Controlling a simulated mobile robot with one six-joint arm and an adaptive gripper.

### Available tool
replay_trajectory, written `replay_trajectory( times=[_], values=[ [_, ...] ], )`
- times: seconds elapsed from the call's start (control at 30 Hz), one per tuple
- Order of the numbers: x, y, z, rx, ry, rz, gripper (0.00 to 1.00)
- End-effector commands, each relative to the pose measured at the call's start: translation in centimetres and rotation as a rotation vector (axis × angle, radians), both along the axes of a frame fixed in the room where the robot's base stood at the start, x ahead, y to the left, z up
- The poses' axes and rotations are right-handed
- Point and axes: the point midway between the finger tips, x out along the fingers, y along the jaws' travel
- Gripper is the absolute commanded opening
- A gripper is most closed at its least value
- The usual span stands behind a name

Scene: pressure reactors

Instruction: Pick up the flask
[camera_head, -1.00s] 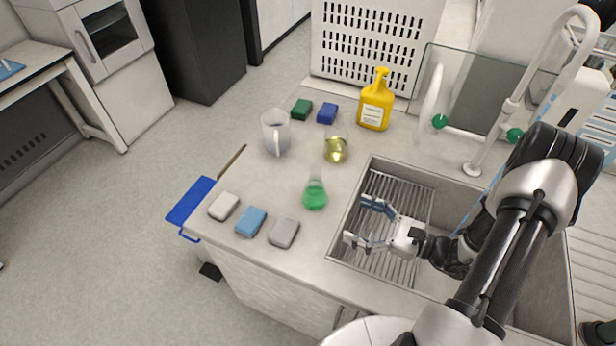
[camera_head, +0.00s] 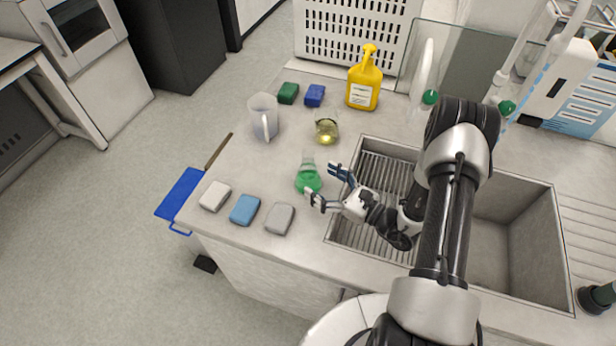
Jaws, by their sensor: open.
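A small conical flask with green liquid (camera_head: 308,177) stands upright on the grey counter, left of the sink. My gripper (camera_head: 322,184) is open and empty, its two fingers pointing left toward the flask. The fingertips are close to the flask's right side; I cannot tell whether they touch it or reach around it. A second flask with yellow liquid (camera_head: 327,130) stands farther back on the counter.
A clear jug (camera_head: 263,117), green (camera_head: 288,93) and blue (camera_head: 314,95) sponges and a yellow bottle (camera_head: 364,80) stand behind. White (camera_head: 215,196), light blue (camera_head: 244,210) and grey (camera_head: 279,218) sponges lie in front. The sink (camera_head: 510,245) is at right.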

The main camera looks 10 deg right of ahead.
Motion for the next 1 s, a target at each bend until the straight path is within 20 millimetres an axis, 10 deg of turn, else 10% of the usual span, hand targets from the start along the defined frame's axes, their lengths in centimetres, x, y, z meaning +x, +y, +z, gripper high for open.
replay_trajectory(
  times=[0.7,1.0],
  values=[
    [4.4,3.1,0.5,0.000,0.000,0.000,0.81],
    [4.4,3.1,0.5,0.000,0.000,0.000,0.62]
  ],
)
